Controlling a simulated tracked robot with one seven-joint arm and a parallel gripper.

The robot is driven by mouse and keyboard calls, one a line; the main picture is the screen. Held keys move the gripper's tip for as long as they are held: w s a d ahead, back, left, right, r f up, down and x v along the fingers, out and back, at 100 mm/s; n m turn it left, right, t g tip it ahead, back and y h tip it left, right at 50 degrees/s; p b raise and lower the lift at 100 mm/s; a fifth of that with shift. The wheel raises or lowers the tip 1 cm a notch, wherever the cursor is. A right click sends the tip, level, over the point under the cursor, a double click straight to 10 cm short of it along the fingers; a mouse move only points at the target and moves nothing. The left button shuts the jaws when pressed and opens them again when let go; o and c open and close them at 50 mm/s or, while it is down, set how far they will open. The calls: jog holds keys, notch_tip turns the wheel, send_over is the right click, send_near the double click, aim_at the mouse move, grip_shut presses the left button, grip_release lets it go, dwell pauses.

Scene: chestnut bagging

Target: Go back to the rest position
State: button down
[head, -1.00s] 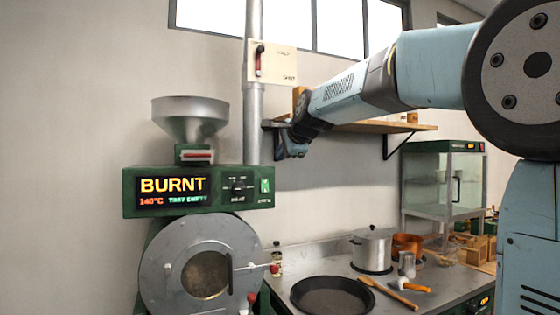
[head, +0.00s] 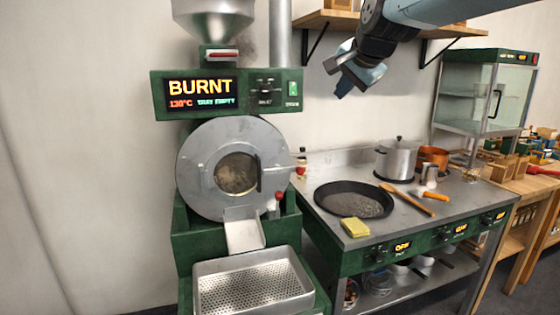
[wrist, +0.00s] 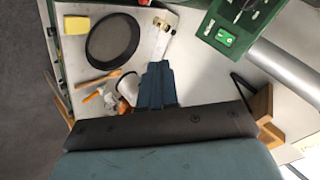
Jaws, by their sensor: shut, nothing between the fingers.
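My gripper (head: 357,84) hangs in the air at the upper middle of the head view, in front of the wall and below the wooden shelf. It is above and behind the black pan, touching nothing. In the wrist view my gripper (wrist: 157,72) points over the stove top with its fingers together and empty.
The perforated tray (head: 253,283) under the roaster chute is empty. The stove top carries a black pan (head: 354,199), a yellow sponge (head: 355,228), a steel pot (head: 397,158) and wooden utensils. A glass cabinet (head: 487,92) stands right. The wooden shelf (head: 345,22) is close above my gripper.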

jog(key=s+d+f+n+g+h, duration=0.1)
jog(key=s+d+f+n, duration=0.3)
jog(key=s+f, duration=0.5)
jog(key=s+d+f+n+g+h, duration=0.1)
jog(key=s+d+f+n+g, duration=0.2)
jog(key=s+f, duration=0.7)
jog(key=s+d+n, duration=0.1)
jog(key=s, duration=0.4)
jog(key=shift+d+f+n, duration=0.2)
jog(key=shift+d+n, duration=0.15)
jog(key=shift+n, duration=0.05)
jog(key=c, duration=1.9)
grip_release()
